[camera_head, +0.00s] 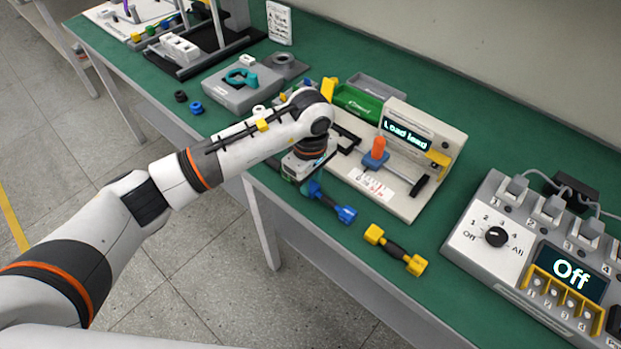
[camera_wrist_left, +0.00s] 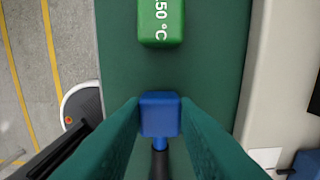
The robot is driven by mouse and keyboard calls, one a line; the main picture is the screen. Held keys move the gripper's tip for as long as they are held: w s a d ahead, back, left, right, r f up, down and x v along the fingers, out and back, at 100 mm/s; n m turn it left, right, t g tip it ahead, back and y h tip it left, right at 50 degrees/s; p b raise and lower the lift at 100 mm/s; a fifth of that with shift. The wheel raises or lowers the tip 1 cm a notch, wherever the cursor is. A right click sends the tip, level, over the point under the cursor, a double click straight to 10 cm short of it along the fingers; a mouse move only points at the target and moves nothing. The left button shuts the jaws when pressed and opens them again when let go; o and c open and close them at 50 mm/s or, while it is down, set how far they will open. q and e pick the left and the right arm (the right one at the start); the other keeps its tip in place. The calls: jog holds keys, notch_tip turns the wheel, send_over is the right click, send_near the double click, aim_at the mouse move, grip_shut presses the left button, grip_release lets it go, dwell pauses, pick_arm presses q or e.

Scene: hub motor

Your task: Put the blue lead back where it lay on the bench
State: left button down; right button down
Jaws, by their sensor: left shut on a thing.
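The blue lead (camera_head: 346,214) has blue block ends and a dark middle. In the head view it shows beside the front left edge of the pale test stand, close to the bench (camera_head: 440,300); I cannot tell whether it touches the bench top. My left gripper (camera_wrist_left: 160,112) is shut on one blue end (camera_wrist_left: 159,101) of it, seen between the teal fingertips in the left wrist view. My right gripper is not in view.
The test stand (camera_head: 412,203) reads "Load lead" and holds an upright orange piece (camera_head: 379,145). A yellow lead (camera_head: 395,250) lies to the right of the blue one. A green block (camera_wrist_left: 160,20) marked "50 °C" is close by. A power unit (camera_head: 480,260) reading "Off" stands at right.

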pick_arm(q)
jog(key=shift+f, duration=0.15)
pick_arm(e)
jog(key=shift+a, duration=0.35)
pick_arm(q)
jog(key=shift+f, duration=0.1)
jog(key=c, duration=1.1)
grip_release()
jog(key=shift+c, duration=0.2)
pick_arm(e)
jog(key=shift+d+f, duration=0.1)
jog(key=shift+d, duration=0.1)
pick_arm(q)
jog(key=shift+r, duration=0.55)
notch_tip(320, 180, up, 11)
jog(key=b, duration=0.1)
jog(key=shift+b, duration=0.4)
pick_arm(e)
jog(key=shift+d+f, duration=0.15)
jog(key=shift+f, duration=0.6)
pick_arm(q)
jog(key=shift+r, duration=0.1)
